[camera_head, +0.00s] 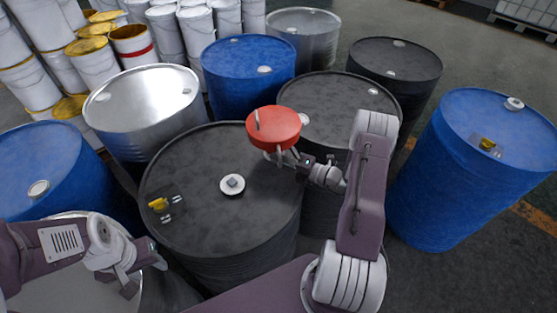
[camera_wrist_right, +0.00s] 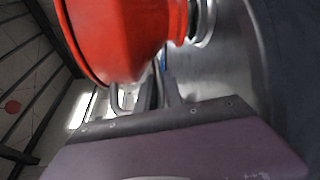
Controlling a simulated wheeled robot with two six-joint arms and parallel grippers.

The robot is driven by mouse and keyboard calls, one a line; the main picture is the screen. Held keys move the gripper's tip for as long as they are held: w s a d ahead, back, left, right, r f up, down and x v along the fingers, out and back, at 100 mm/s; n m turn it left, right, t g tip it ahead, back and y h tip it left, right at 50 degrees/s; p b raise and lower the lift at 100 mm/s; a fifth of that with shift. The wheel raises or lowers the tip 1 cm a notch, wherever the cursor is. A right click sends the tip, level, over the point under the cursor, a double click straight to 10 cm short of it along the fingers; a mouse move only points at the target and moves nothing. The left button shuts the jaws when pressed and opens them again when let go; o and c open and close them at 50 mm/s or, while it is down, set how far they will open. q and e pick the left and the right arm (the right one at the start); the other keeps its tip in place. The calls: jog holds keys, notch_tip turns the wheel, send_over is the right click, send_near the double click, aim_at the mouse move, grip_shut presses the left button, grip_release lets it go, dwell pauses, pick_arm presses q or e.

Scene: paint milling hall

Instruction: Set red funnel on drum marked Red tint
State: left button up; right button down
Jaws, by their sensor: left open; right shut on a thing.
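The red funnel (camera_head: 273,127) is held up near the middle of the head view, overlapping the far right rim of the front black drum (camera_head: 215,215) and the black drum behind it (camera_head: 345,95). My right gripper (camera_head: 277,158) is shut on the funnel's lower part. The right wrist view shows the funnel (camera_wrist_right: 120,35) large at the top. My left gripper (camera_head: 146,276) is open and empty at the lower left, near the front black drum's near left side. No legible "Red tint" marking shows on any drum.
The front black drum has a pale cap (camera_head: 232,184) and a small yellow item (camera_head: 158,204) on its lid. Blue drums stand left (camera_head: 45,165), behind (camera_head: 248,70) and right (camera_head: 490,165). A silver drum (camera_head: 140,100) and stacked white pails (camera_head: 95,62) are at the back left.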

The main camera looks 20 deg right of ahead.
jog(key=shift+f+b, duration=0.35)
jog(key=shift+f, duration=0.1)
jog(key=shift+r, duration=0.1)
jog(key=shift+r+p, duration=1.25)
jog(key=shift+f, duration=0.1)
jog(key=shift+f+b, duration=0.45)
jog(key=shift+f, duration=0.1)
jog(key=shift+f, duration=0.35)
jog(key=shift+f+b, duration=0.3)
jog(key=shift+b, duration=0.1)
jog(key=shift+f, duration=0.1)
